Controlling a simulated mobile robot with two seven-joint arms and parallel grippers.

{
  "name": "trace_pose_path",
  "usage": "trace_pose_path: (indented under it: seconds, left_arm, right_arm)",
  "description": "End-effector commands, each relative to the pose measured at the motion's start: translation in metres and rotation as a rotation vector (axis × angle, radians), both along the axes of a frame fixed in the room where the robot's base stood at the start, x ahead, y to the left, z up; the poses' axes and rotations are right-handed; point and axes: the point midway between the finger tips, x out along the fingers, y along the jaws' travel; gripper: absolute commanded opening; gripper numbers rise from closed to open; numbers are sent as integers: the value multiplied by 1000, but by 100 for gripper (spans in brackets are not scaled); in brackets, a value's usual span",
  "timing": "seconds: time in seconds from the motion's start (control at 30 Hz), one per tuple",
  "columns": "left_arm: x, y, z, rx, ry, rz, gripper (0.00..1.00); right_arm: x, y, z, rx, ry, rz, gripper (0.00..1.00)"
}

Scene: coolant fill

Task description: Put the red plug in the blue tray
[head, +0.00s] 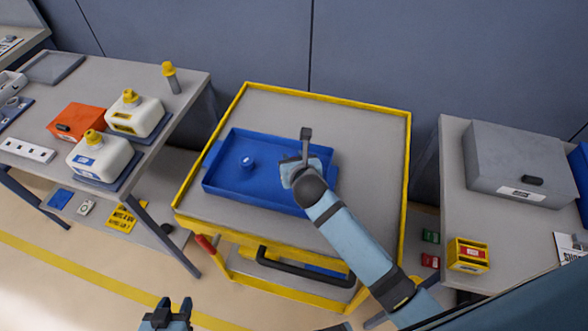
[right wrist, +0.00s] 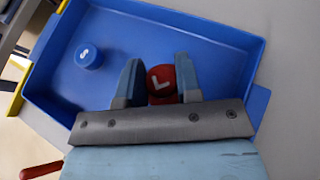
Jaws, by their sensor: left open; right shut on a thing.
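The blue tray (head: 220,190) lies on the yellow-rimmed cart; it fills much of the right wrist view (right wrist: 225,30). The red plug (right wrist: 161,80), marked L, is between the fingers of my right gripper (right wrist: 160,76), which is shut on it over the tray. I cannot tell if the plug touches the tray floor. In the head view my right gripper (head: 294,176) is over the tray's right part and hides the plug. My left gripper (head: 168,312) is open and empty at the bottom edge, away from the cart.
A blue plug (head: 247,162), marked S, stands in the tray's left part. The cart (head: 370,150) has bare surface around the tray. A table (head: 185,105) with white jugs and an orange box is at left. A grey case (head: 515,165) stands on the right table.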

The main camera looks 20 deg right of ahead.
Motion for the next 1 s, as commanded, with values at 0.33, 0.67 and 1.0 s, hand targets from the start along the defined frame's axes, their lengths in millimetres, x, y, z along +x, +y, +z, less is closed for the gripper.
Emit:
trace_pose_path:
  seconds: [0.33,0.67,1.0]
  left_arm:
    - [0,0,-5,0,1,0,43]
    - [0,0,-5,1,2,0,43]
    - [0,0,-5,1,2,0,43]
  right_arm:
    - [-1,1,-42,1,1,1,10]
    - [0,0,-44,-1,1,2,10]
    - [0,0,-44,0,1,1,57]
